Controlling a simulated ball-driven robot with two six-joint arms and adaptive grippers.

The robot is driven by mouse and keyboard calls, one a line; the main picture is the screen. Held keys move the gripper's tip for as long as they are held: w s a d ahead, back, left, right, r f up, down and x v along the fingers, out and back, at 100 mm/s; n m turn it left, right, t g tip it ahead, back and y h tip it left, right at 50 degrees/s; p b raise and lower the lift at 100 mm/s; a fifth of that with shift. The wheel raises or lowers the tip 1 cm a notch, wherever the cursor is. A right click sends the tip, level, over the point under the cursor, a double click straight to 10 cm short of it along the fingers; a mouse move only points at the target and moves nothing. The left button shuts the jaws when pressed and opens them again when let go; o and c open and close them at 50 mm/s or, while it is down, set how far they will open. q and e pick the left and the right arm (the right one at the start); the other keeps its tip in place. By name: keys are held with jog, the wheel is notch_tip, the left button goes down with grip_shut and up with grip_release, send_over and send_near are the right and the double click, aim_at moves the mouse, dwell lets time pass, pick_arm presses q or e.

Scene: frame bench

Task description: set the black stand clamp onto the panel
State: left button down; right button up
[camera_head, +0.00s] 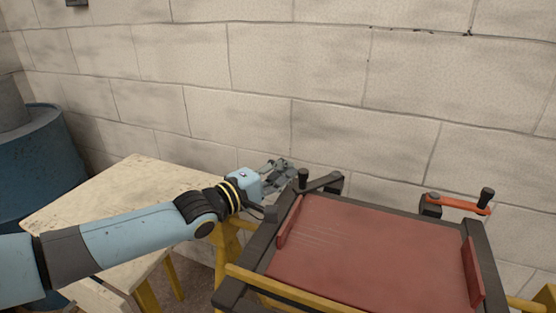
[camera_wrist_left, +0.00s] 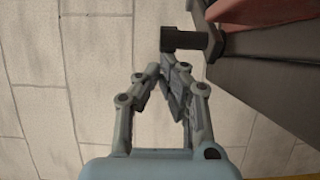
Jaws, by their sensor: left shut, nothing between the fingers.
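The red panel (camera_head: 370,250) lies in a dark frame (camera_head: 245,262). The black stand clamp (camera_head: 322,184) is at the frame's far left corner, with its upright knob by the panel's corner and its block at the back. I cannot tell whether it touches the panel. A dark block of it shows at the top of the left wrist view (camera_wrist_left: 184,40). My left gripper (camera_head: 286,166) is shut and empty, just left of and behind the clamp. Its fingertips (camera_wrist_left: 172,68) meet just below the dark block in the wrist view. My right gripper is not in view.
An orange clamp (camera_head: 458,204) with a dark knob sits at the frame's far right corner. A pale wooden table (camera_head: 110,195) stands under my left arm, with a blue barrel (camera_head: 45,150) behind it. A block wall (camera_head: 350,90) closes the back.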

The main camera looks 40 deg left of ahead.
aim_at(302, 174)
pick_arm(q)
jog(key=shift+s+d, duration=0.25)
jog(key=shift+d, duration=0.2)
jog(key=shift+s+d, duration=0.2)
jog(key=shift+d, duration=0.45)
jog(key=shift+s+d, duration=0.2)
jog(key=shift+d, duration=0.55)
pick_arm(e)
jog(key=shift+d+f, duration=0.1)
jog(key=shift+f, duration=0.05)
